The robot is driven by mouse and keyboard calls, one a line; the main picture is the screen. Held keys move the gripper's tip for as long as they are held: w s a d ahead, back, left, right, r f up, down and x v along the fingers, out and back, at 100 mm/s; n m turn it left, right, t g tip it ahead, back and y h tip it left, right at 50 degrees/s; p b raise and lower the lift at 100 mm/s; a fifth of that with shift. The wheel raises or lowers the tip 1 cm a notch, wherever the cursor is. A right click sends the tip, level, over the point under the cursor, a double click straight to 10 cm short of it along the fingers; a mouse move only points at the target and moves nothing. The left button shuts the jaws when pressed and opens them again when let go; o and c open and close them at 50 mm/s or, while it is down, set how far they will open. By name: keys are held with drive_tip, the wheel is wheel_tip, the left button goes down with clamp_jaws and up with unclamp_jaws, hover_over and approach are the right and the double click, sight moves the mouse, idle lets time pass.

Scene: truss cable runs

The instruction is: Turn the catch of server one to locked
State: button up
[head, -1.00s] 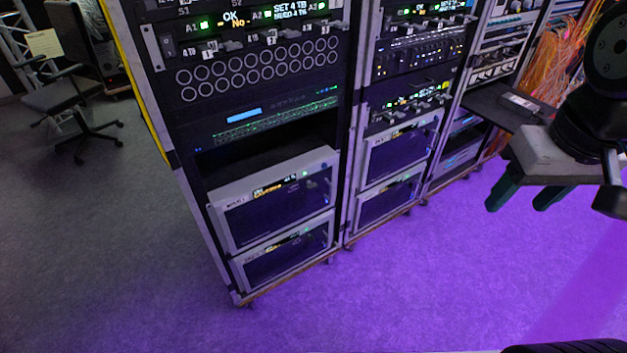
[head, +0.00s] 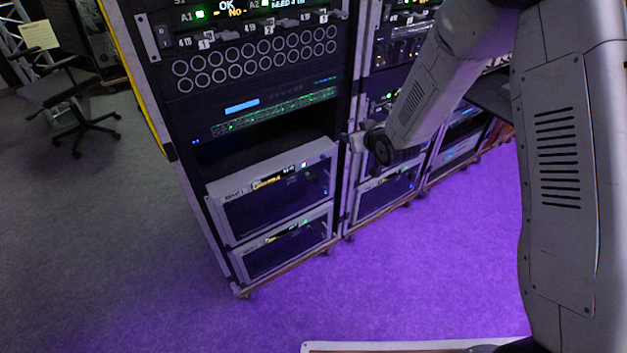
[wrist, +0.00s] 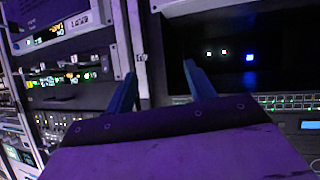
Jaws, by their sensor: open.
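Two grey-framed, dark-fronted server units stand low in the left rack, an upper one (head: 232,219) and a lower one (head: 290,246). Their small labels are too blurred for me to tell which is server one. I cannot make out a catch or its position. My gripper (head: 352,141) is at the right edge of the left rack, level with the dark gap above the upper unit. In the wrist view, my gripper (wrist: 161,84) is open with nothing between its fingers, facing a dark front with small lights (wrist: 249,57).
A row of green lights (head: 275,117) and round ports (head: 255,62) sit higher in the left rack. A second rack with similar units (head: 385,193) stands to the right. A chair (head: 75,100) stands far left. The purple-lit floor (head: 430,260) in front is clear.

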drive_tip(key=s+a+f+n+t+y, duration=0.1)
drive_tip(key=a+f+y, duration=0.15)
drive_tip(key=f, duration=0.35)
drive_tip(key=a+f+y, duration=0.1)
drive_tip(key=a+f, duration=0.2)
drive_tip(key=f, duration=0.2)
drive_tip(key=t+y, duration=0.2)
approach(312, 179)
drive_tip(key=w, duration=0.2)
drive_tip(key=shift+n, duration=0.3)
drive_tip(key=x, duration=0.7)
drive_tip(key=shift+a, duration=0.6)
drive_tip(key=c, duration=1)
